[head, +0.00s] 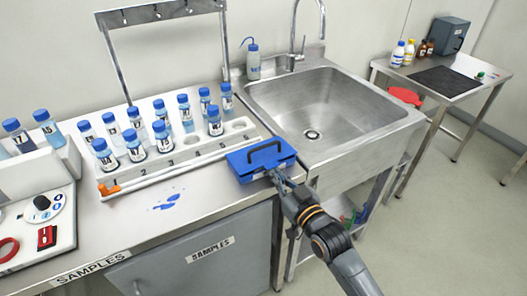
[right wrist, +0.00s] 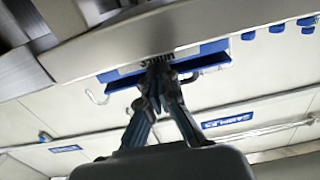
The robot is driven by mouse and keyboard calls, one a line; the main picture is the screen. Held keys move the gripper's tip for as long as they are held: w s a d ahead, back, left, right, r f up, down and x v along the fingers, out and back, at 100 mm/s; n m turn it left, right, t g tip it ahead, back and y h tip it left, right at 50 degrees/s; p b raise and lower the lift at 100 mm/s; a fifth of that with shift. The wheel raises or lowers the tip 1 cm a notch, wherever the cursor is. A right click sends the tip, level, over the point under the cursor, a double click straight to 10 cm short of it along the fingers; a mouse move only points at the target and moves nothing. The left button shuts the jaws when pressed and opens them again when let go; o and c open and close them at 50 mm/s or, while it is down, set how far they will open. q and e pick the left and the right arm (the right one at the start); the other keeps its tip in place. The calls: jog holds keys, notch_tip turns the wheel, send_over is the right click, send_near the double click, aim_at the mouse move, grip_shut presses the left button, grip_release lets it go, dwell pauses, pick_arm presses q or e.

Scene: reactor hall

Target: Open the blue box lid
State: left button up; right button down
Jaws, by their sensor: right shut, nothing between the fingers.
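The blue box (head: 247,173) stands at the right end of the steel bench, beside the sink. Its lid (head: 264,153) carries a dark handle and lies over the box; I cannot tell whether there is a small gap under it. My right gripper (head: 280,178) is shut with nothing in it, at the front right edge of the box, just below the lid. In the right wrist view the shut fingertips (right wrist: 158,66) are at the blue box (right wrist: 208,60), which partly shows behind them; whether they touch is unclear. My left gripper is not in view.
A white rack (head: 190,160) with several blue-capped bottles stands left of the box. A steel sink (head: 330,105) is on the right. A blue spill (head: 168,202) marks the bench front. A control panel (head: 35,215) is far left. A side table (head: 440,80) stands at the back right.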

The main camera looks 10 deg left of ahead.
aim_at(267, 159)
jog(key=shift+r+p, duration=2.6)
jog(key=shift+r, duration=0.25)
jog(key=shift+w+r, duration=0.1)
jog(key=shift+w+a+r+p, duration=0.35)
jog(key=shift+w+a+r, duration=0.35)
jog(key=shift+w+r, duration=0.2)
jog(key=shift+w+a+r+p, duration=0.3)
jog(key=shift+w+a+r, duration=0.35)
jog(key=shift+w+r, duration=0.15)
jog(key=shift+w+f, duration=0.1)
jog(key=shift+b+x, duration=0.85)
jog(key=shift+x, duration=1.1)
